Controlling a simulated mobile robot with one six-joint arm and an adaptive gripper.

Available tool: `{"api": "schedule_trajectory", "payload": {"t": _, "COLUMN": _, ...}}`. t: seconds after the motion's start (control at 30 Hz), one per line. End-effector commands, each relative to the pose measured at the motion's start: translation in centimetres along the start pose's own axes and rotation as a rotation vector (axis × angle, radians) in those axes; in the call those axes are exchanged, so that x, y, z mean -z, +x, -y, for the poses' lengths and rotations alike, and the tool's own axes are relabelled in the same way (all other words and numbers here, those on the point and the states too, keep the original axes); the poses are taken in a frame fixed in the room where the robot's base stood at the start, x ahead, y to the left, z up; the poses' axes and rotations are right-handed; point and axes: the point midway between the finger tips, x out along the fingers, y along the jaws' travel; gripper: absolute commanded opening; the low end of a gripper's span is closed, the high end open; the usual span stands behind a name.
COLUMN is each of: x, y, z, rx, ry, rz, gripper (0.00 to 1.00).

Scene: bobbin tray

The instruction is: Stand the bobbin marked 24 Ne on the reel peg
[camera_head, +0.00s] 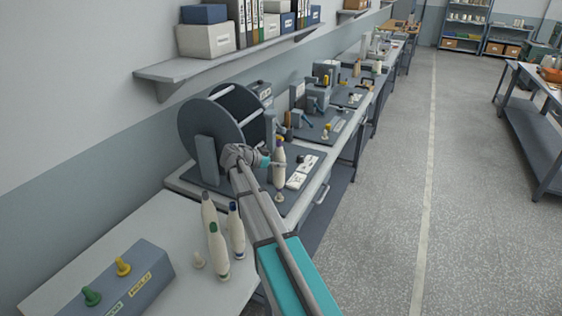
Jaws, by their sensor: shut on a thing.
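Three more cream bobbins stand on the near table: a grey-tipped one (208,210), a blue-tipped one (236,232) and a green-tipped one (218,255). The 24 Ne mark is too small to read on any of them.
A large dark reel (208,130) stands behind my gripper. White cards (301,172) lie right of the held bobbin. A grey box (105,285) with green and yellow knobs is at the near left. The aisle at right is clear.

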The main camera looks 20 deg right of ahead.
Motion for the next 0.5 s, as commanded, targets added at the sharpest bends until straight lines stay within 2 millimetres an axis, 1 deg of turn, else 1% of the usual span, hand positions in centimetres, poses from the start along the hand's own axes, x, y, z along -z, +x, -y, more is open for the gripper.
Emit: {"api": "schedule_trajectory", "payload": {"t": 0.5, "x": -1.10, "y": 0.44, "z": 0.01, "rx": 0.000, "ry": 0.000, "rz": 0.000, "gripper": 0.14}}
